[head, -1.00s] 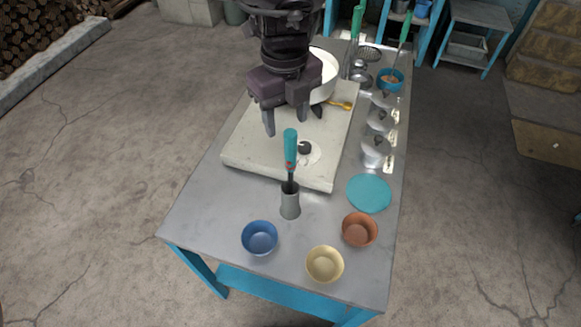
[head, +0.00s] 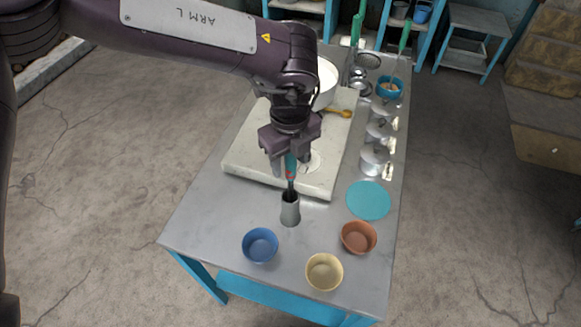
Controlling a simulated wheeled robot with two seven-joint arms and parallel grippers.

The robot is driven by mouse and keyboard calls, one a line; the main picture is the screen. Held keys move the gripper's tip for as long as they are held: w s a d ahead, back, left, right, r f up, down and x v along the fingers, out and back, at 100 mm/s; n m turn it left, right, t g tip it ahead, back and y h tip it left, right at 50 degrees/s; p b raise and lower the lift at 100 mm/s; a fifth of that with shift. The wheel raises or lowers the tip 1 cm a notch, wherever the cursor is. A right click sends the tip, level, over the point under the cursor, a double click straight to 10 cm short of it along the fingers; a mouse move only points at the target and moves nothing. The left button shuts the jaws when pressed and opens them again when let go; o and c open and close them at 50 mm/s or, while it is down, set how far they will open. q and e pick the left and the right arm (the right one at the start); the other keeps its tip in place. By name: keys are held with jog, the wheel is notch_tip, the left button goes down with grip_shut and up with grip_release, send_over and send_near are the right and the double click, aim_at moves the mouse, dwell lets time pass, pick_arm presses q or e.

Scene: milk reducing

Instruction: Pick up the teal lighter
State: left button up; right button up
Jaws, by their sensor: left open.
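The teal lighter (head: 291,170) stands upright in a grey metal holder (head: 290,211) on the table, its dark lower end inside the holder. My left gripper (head: 290,170) is open and points down, with its fingers beside the lighter's teal handle. The upper part of the handle is hidden behind the gripper. I cannot tell whether the fingers touch the handle. My right gripper is not in view.
A pale slab (head: 245,152) with a white pot (head: 325,82) and a wooden spoon (head: 340,112) lies behind. Blue (head: 260,245), cream (head: 324,272) and brown (head: 358,238) bowls stand in front. A teal disc (head: 368,200) and lidded pots (head: 374,158) are right.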

pick_arm(q)
jog(key=c, duration=1)
jog(key=shift+c, duration=0.3)
jog(key=shift+r, duration=0.1)
